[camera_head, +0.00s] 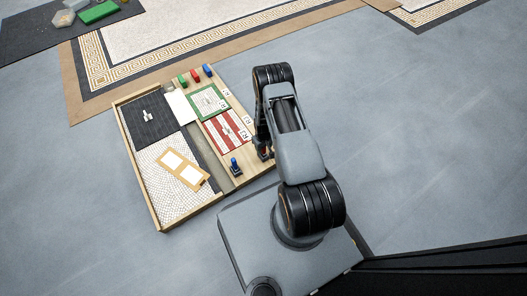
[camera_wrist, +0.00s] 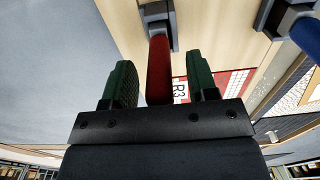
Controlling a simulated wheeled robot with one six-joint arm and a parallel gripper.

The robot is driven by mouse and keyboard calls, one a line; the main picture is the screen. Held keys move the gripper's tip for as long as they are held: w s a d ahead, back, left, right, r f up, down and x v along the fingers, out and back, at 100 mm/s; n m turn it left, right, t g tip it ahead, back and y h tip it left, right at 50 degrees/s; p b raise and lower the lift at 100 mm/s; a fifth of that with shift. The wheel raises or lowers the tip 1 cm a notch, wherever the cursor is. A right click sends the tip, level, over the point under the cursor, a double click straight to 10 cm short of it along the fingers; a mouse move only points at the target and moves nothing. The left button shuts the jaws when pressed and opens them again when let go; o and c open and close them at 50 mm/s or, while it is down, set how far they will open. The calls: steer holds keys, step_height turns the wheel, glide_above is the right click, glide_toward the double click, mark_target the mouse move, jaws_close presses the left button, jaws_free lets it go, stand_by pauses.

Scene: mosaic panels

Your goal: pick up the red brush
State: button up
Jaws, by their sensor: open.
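In the wrist view the red brush (camera_wrist: 159,62), with a red handle and a dark grey end, lies between the two green fingers of my gripper (camera_wrist: 160,80). The fingers are open, with a gap on each side of the handle. In the head view my gripper (camera_head: 264,152) is over the right edge of the wooden tray (camera_head: 142,188), right of a blue brush (camera_head: 236,168). The blue brush also shows in the wrist view (camera_wrist: 305,32), at the upper right.
The tray holds a red striped panel (camera_head: 226,131), a green panel (camera_head: 208,102), a dark panel (camera_head: 148,121) and an orange frame (camera_head: 182,168). Small green, red and blue items (camera_head: 195,76) stand at its back edge. Grey floor is clear to the right.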

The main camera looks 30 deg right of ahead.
steer(key=shift+r, duration=0.1)
steer(key=shift+c, duration=0.5)
steer(key=c, duration=0.9)
steer(key=shift+r, duration=0.1)
